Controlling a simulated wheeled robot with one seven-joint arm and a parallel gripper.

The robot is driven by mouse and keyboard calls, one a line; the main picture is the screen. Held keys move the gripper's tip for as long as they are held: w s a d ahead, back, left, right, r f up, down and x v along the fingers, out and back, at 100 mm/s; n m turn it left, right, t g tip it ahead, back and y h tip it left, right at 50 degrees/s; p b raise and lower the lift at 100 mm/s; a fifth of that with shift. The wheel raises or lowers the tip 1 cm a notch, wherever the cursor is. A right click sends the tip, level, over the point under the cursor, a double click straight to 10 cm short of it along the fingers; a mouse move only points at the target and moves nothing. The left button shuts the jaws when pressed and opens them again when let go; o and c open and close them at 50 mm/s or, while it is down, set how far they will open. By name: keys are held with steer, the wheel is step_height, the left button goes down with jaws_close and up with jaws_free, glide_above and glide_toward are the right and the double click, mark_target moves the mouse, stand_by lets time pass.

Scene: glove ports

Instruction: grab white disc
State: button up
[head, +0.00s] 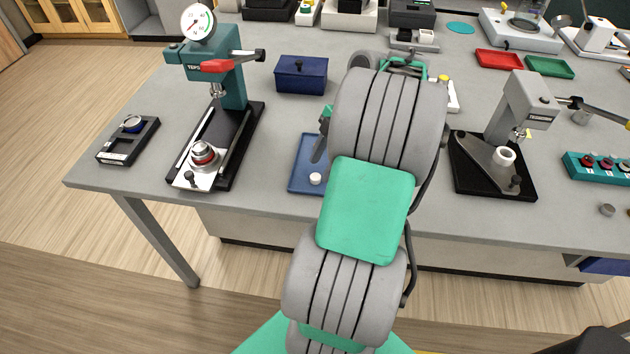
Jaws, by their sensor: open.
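A small white disc (315,179) lies on the blue tray (298,186) near the front edge of the bench. My arm covers the right part of that tray. My gripper (320,146) shows only in part, at the left side of my arm, above the tray and behind the disc. It is open, apart from the disc, and nothing shows between its fingers. The rest of it is hidden behind my own arm.
A press (232,75) with a dial and red-handled lever stands left; a small black-based press (495,165) stands right. A blue lidded box (301,75) sits behind the tray. Red (499,60) and green (549,67) trays lie far right. Bench between left press and tray is clear.

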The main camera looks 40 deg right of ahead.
mark_target(315, 179)
steer(key=x, duration=0.2)
steer(key=shift+a+f, duration=0.15)
steer(key=shift+f, duration=0.15)
steer(key=shift+c, duration=0.3)
jaws_close()
